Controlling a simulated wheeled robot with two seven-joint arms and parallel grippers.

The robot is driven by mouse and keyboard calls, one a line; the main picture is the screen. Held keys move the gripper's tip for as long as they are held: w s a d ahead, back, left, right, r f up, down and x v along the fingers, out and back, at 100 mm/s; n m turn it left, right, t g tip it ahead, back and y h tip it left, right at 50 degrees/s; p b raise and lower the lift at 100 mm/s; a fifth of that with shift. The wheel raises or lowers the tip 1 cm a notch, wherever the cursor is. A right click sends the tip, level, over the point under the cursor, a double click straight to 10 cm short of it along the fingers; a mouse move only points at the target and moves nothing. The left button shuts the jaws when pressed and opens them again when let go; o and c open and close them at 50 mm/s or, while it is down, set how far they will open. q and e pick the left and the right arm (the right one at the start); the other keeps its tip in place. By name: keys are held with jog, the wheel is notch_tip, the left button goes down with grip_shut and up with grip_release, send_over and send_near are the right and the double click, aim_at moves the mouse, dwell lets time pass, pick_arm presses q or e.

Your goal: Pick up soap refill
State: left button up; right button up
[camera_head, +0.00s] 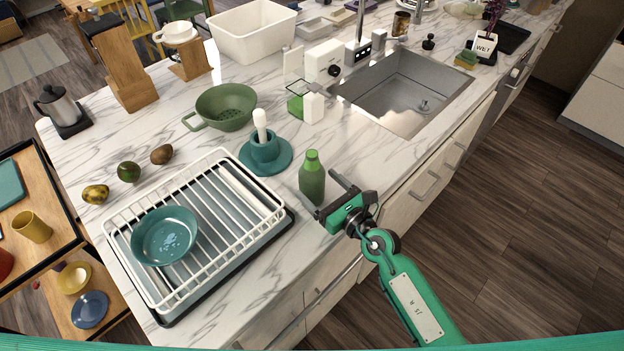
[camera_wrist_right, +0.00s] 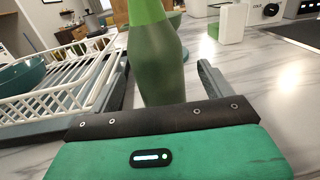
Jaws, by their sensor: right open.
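A green bottle (camera_head: 312,180) with a brighter green top, which looks like the soap refill, stands upright on the marble counter near its front edge. My right gripper (camera_head: 319,188) is open at the bottle, with one finger on each side of it. The right wrist view shows the bottle (camera_wrist_right: 157,65) upright between the spread fingers, in front of the dark palm. Its base is hidden behind the palm there. I cannot tell whether a finger touches it. My left gripper is not in view.
A white dish rack (camera_head: 222,160) holding a teal bowl (camera_head: 166,236) stands left of the bottle. A teal holder (camera_head: 266,163) with a white-handled brush is behind it. A green colander (camera_head: 226,107) and a sink (camera_head: 400,92) lie farther back.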

aim_at(307, 178)
jog(key=x, duration=0.5)
jog(key=shift+a+f+p, duration=0.1)
jog(key=shift+f+p, duration=0.2)
jog(key=shift+p, duration=0.1)
jog(key=shift+r, duration=0.1)
jog(key=c, duration=1.4)
